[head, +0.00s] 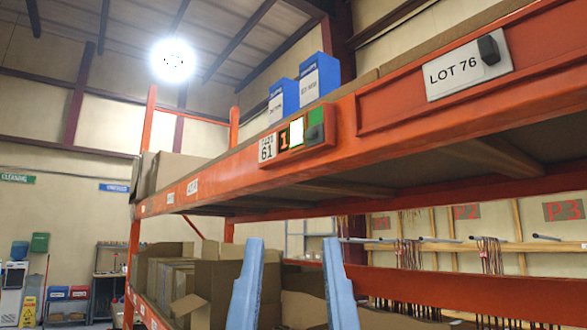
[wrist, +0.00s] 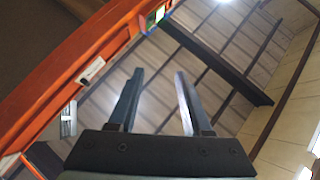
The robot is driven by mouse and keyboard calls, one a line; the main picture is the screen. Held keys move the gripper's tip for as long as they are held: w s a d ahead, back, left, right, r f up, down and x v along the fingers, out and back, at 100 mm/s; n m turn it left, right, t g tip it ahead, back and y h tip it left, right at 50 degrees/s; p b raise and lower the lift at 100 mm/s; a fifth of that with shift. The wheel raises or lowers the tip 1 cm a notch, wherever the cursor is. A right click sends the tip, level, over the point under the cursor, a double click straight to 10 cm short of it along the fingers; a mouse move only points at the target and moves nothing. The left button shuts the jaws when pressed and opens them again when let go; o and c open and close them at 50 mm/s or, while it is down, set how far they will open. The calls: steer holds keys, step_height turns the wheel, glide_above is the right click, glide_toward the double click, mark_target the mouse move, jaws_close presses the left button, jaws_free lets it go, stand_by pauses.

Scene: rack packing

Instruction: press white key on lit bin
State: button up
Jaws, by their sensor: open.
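A small label-and-display unit (head: 297,137) is fixed to the front of the orange shelf beam. In the wrist view the unit (wrist: 155,15) shows at the top, cut by the frame edge. My gripper (head: 293,242) is open and empty, its two blue fingers pointing up below the beam, apart from the unit. In the wrist view its fingers (wrist: 159,73) stand apart with nothing between them.
The orange beam (head: 380,110) runs across the view, with a LOT 76 plate (head: 468,67) at right. Two blue bins (head: 305,85) stand on the shelf above the unit. Cardboard boxes (head: 220,275) fill the lower shelf behind my gripper. A rail with hanging items (head: 490,245) is at right.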

jaws_close()
stand_by(1.3)
